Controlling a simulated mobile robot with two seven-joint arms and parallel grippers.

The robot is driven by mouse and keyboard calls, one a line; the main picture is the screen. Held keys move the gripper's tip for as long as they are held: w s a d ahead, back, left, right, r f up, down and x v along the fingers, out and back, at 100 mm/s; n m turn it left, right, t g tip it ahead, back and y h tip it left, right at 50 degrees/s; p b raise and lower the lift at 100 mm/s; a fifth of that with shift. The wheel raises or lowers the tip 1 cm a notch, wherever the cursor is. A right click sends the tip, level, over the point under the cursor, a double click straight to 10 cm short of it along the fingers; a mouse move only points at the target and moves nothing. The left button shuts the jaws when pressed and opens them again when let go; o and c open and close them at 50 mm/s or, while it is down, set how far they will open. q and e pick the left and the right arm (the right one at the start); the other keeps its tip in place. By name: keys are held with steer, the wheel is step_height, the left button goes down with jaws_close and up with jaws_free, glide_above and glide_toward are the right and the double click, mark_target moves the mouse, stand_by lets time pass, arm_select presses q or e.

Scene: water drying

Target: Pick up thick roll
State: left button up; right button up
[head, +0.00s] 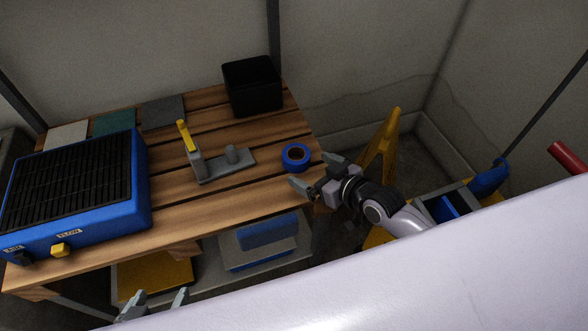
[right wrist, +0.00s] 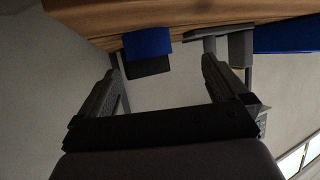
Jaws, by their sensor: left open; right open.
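The thick roll (head: 287,163) is a blue ring with a brown core, lying flat near the right edge of the wooden table (head: 275,200). My right gripper (head: 313,172) is open beside the roll, at its lower right, with its fingertips pointing toward it. Nothing is between its fingers. In the right wrist view, which looks upside down, the blue roll (right wrist: 147,42) shows ahead, between the two open fingers (right wrist: 163,80) but beyond their tips. My left gripper (head: 158,296) is open and empty at the bottom left, below the table's front edge. A white surface hides its lower part.
A grey dispenser with a yellow handle (head: 186,136) stands left of the roll. A black bin (head: 252,88) stands behind it. A blue grilled box (head: 120,210) fills the table's left end. A yellow stand (head: 379,145) is right of the table. Bare planks surround the roll.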

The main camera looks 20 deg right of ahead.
mark_target(303, 159)
steer(key=w, duration=0.3)
steer(key=shift+d+f, duration=0.2)
steer(key=shift+f, duration=0.15)
steer(key=shift+b+x, duration=1.1)
steer(key=shift+x, duration=1.55)
arm_select(q)
steer(key=shift+w+d+f, duration=0.15)
steer(key=shift+w+f, duration=0.05)
steer(key=shift+f, duration=0.45)
steer(key=shift+w+d+f, duration=0.15)
steer(key=shift+f, duration=0.45)
arm_select(e)
steer(key=shift+d+f, duration=0.1)
arm_select(q)
steer(key=shift+d, duration=0.1)
arm_select(e)
steer(key=c, duration=1.1)
